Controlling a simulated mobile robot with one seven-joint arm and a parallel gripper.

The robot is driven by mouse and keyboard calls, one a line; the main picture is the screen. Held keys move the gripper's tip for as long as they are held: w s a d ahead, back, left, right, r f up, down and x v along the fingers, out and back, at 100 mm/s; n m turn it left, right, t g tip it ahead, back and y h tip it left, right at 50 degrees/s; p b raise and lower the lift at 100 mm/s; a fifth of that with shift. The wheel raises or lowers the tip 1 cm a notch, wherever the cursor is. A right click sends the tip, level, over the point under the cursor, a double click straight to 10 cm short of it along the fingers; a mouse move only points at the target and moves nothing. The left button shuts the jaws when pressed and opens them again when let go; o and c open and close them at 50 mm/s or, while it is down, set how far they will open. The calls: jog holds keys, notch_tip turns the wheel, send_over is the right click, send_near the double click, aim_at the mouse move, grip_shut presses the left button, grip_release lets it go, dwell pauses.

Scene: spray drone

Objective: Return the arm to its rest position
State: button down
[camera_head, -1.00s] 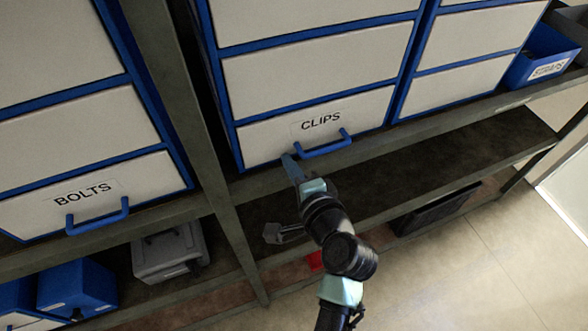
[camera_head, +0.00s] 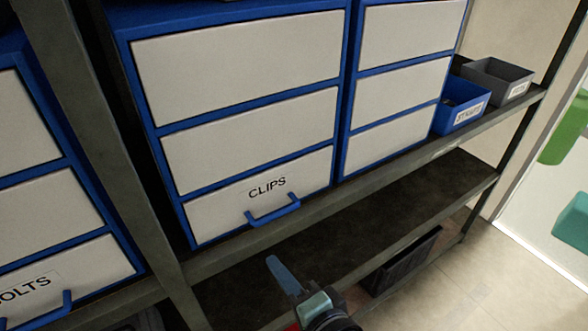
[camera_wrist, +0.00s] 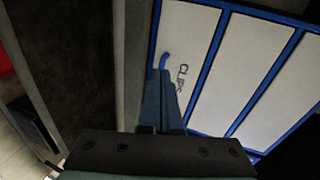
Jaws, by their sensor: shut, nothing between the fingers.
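My gripper (camera_head: 272,262) is at the lower middle of the head view, with its blue fingers together and nothing between them. It is in front of the shelf, below and apart from the handle of the CLIPS drawer (camera_head: 225,205). The CLIPS drawer is closed, and its blue handle (camera_head: 273,211) is free. In the wrist view my gripper (camera_wrist: 160,75) points toward the cabinet, and the CLIPS drawer (camera_wrist: 195,50) appears turned sideways beyond the fingers. Most of my arm is outside the head view.
The dark shelf (camera_head: 390,205) runs below the drawer cabinets. The BOLTS drawer (camera_head: 95,262) is at the left. A black crate (camera_head: 400,262) sits low. Open floor (camera_head: 490,285) lies at the right.

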jog(key=w+d+r+n+t+h, duration=0.1)
jog(key=w+r+n+t+h, duration=0.15)
jog(key=r, duration=0.85)
jog(key=w+d+r+n+t+h, duration=0.1)
jog(key=w+d+r+n+t, duration=0.2)
jog(key=r, duration=0.8)
jog(key=s+r+n+t+h, duration=0.2)
jog(key=s+r+t, duration=0.3)
jog(key=r, duration=0.6)
jog(key=s+r+n+t+h, duration=0.2)
jog(key=s+r+n+t, duration=0.1)
jog(key=r, duration=0.9)
jog(key=shift+s+d+r+t+h, duration=0.15)
jog(key=shift+s+r+t+h, duration=0.15)
jog(key=shift+s+t, duration=0.75)
jog(key=shift+s, duration=0.15)
